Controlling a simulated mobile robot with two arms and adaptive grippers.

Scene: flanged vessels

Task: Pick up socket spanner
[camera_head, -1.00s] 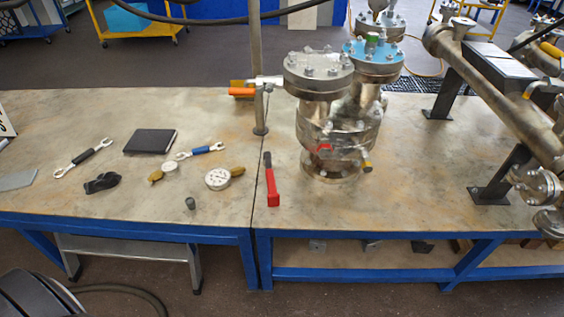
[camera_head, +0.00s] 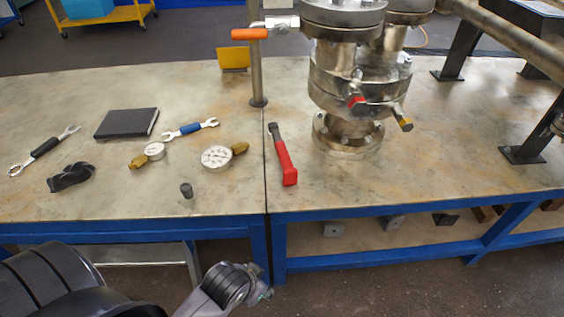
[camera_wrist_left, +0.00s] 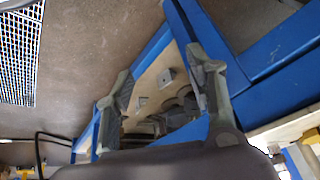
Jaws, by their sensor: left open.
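No tool is clearly marked as the socket spanner. In the head view a red-handled tool with a dark head (camera_head: 281,155) lies on the table just right of the table seam. A small dark cylinder, perhaps a socket (camera_head: 186,190), stands near the front edge. A black-handled spanner (camera_head: 45,147) and a blue-handled spanner (camera_head: 190,129) lie further left. My left gripper (camera_wrist_left: 165,88) is open and empty in its wrist view, facing the blue table frame and the shelf under the top. In the head view my left arm is low in front of the table, away from the tools. My right gripper is not in view.
The flanged vessel (camera_head: 345,90) stands right of the red tool. Two gauges (camera_head: 216,157) (camera_head: 153,151), a black book (camera_head: 127,123) and a dark lump (camera_head: 71,177) lie on the left. A thin post (camera_head: 256,75) rises behind. The blue front rail (camera_head: 380,212) edges the table.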

